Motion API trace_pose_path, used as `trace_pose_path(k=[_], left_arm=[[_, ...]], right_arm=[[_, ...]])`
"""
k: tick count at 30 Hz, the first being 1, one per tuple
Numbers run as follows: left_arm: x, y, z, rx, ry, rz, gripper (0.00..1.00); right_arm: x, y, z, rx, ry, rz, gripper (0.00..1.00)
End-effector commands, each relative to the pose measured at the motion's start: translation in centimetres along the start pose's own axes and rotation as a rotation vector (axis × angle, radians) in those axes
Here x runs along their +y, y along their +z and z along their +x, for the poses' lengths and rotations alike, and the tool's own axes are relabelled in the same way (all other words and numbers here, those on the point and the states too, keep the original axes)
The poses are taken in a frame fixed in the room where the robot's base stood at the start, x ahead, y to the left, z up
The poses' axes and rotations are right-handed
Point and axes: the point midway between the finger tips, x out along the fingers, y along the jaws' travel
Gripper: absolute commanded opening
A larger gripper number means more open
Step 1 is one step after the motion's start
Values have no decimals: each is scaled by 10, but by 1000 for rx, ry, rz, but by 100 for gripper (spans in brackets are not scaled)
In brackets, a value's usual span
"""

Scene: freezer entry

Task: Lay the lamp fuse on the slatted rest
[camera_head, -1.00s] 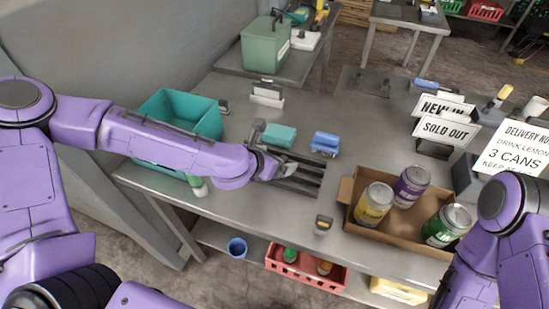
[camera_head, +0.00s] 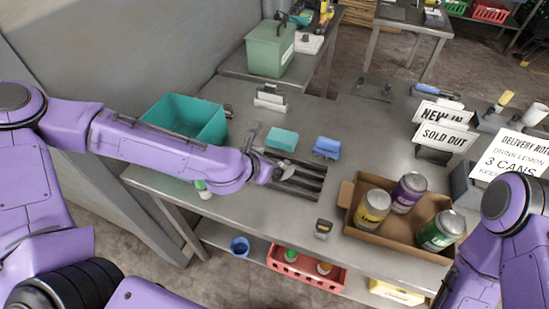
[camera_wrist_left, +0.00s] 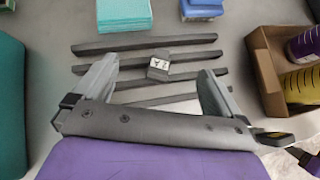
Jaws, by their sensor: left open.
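The lamp fuse looks to be the small grey block with a white label (camera_wrist_left: 158,68) lying across bars of the slatted rest (camera_wrist_left: 190,77) in the left wrist view. The dark bars of the rest also show in the head view (camera_head: 305,183). My left gripper (camera_wrist_left: 157,70) is open, its two fingers apart on either side of the block, touching neither side. In the head view my left gripper (camera_head: 272,153) hangs over the left part of the rest, and the block is hard to make out. My right arm is at the right edge; its gripper is out of frame.
A teal bin (camera_head: 190,118) stands left of the rest. A teal pad (camera_head: 283,139) and a blue pad (camera_head: 327,147) lie behind it. A cardboard box (camera_head: 393,235) with cans is to the right. A small dark, yellow-marked item (camera_head: 323,228) lies near the front edge.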

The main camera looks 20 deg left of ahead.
Motion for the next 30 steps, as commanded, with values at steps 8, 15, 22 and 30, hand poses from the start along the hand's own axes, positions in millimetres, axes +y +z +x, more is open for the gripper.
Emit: trace_pose_path(k=[8, 15, 22, 30], left_arm=[[0, 8, -22, -1, -1, 0, 99], [0, 11, -37, 0, 0, -1, 99], [0, 10, -38, -1, 0, 1, 99], [0, 10, -38, -1, 0, 0, 99]], right_arm=[[2, -7, -17, 0, 0, 0, 43], [2, -12, -28, 0, 0, 0, 43], [2, -12, -28, 0, 0, 0, 43], [2, -12, -28, 0, 0, 0, 43]])
